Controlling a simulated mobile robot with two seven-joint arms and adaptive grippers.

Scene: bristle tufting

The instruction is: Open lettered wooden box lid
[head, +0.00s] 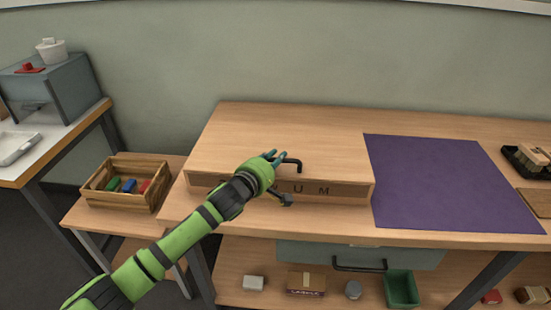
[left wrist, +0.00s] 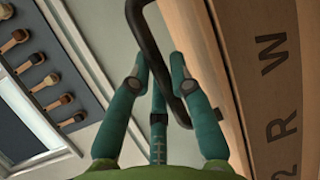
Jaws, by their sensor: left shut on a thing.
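The wooden box (head: 345,189) sits on the left part of the workbench, with dark letters along its front face; a U and an M show clearly. Its broad, flat lid (head: 310,130) looks down on the box. A black bar handle (head: 294,162) shows at the lid's front part. My left gripper (head: 275,157) is shut on this handle and covers part of it and some letters. In the left wrist view, the teal fingers (left wrist: 168,75) close around the black handle (left wrist: 150,45), beside the lettered wood (left wrist: 240,80). My right gripper is not in view.
A purple mat (head: 450,185) lies right of the box, with a brush (head: 535,155) beyond it. A wooden crate (head: 125,185) with coloured blocks stands on a lower table at left. A drawer (head: 360,255) and a shelf with small items are below.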

